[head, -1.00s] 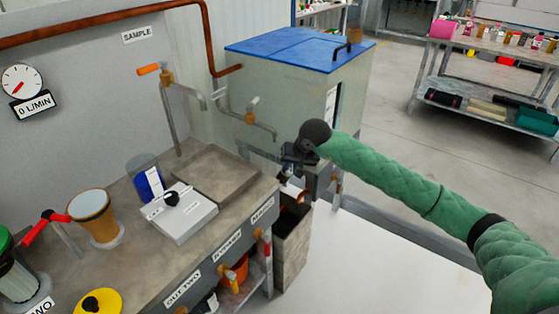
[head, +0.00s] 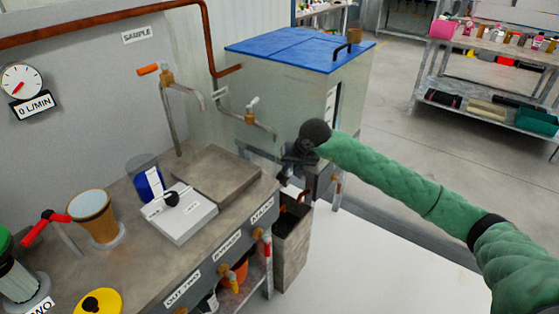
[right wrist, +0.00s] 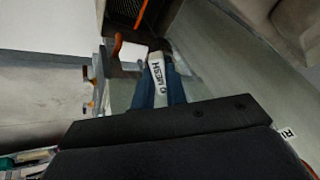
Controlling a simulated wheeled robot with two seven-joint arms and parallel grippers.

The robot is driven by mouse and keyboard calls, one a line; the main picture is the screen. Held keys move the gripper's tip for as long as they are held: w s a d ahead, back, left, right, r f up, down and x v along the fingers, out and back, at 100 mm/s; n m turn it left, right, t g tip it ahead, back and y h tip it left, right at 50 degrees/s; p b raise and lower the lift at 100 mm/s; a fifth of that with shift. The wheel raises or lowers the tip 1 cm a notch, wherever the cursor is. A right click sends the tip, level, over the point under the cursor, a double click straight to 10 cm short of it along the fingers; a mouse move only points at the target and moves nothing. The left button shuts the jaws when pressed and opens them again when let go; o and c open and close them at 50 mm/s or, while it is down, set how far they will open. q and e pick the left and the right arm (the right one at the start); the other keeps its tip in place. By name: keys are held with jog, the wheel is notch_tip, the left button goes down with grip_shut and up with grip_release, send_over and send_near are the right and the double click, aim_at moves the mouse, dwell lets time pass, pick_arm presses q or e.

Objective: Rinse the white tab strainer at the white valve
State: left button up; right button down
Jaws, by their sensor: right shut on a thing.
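The strainer's body is mostly hidden in both views. The white valve (head: 252,108) is a tap with a white handle, in front of the blue-lidded tank. Its spout reaches right and stands above and left of my right gripper. I cannot tell whether water runs from it. My left gripper is not in view.
The blue-lidded tank (head: 300,48) stands behind my gripper. The grey bin (head: 293,245) stands at the bench's right end. A sink cover (head: 216,174), a white box (head: 180,215) and an orange-handled tap (head: 166,76) are to the left.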

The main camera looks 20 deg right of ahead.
jog(key=s+r, duration=0.4)
jog(key=s, duration=0.1)
dwell(0.5)
dwell(0.4)
